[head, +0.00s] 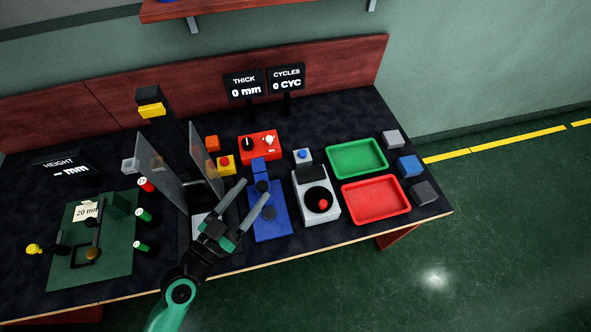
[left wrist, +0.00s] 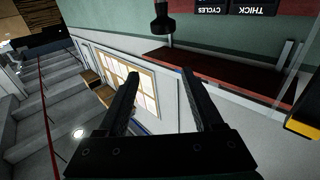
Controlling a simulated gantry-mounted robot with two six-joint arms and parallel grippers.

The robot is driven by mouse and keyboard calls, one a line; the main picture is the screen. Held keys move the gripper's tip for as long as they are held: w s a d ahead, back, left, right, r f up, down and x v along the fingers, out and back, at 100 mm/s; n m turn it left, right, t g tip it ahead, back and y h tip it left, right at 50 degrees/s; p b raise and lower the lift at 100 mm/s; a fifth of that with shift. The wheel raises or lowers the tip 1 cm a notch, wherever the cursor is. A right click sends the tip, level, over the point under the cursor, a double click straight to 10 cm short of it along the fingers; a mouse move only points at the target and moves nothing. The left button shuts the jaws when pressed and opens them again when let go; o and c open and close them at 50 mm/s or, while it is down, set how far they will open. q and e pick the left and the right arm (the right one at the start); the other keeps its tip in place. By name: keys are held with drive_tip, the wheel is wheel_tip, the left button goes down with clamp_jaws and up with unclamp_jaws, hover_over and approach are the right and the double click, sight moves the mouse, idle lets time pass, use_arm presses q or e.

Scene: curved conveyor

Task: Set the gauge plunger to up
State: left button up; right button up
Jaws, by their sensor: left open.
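My right gripper is not in view.
Two clear upright panels (head: 163,172) stand left of the gauge. A grey box with a red knob (head: 323,204) is just right of it. Red box (head: 260,146) is behind; red tray (head: 376,198) and green tray (head: 357,158) are right. A green fixture (head: 115,262) is far left.

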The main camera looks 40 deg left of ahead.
use_arm(q)
drive_tip(key=s+f+b, duration=0.1)
drive_tip(key=s+f, duration=0.3)
drive_tip(key=f, duration=0.2)
drive_tip(key=w+a+p, duration=0.1)
drive_tip(key=w+p, duration=0.2)
drive_tip(key=w, duration=0.9)
drive_tip(key=shift+w+a+r+g+y, duration=0.25)
drive_tip(key=shift+r+g+y, duration=0.05)
drive_tip(key=shift+r, duration=0.15)
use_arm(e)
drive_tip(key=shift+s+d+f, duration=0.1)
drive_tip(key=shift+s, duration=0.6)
use_arm(q)
drive_tip(key=shift+c, duration=0.3)
clamp_jaws()
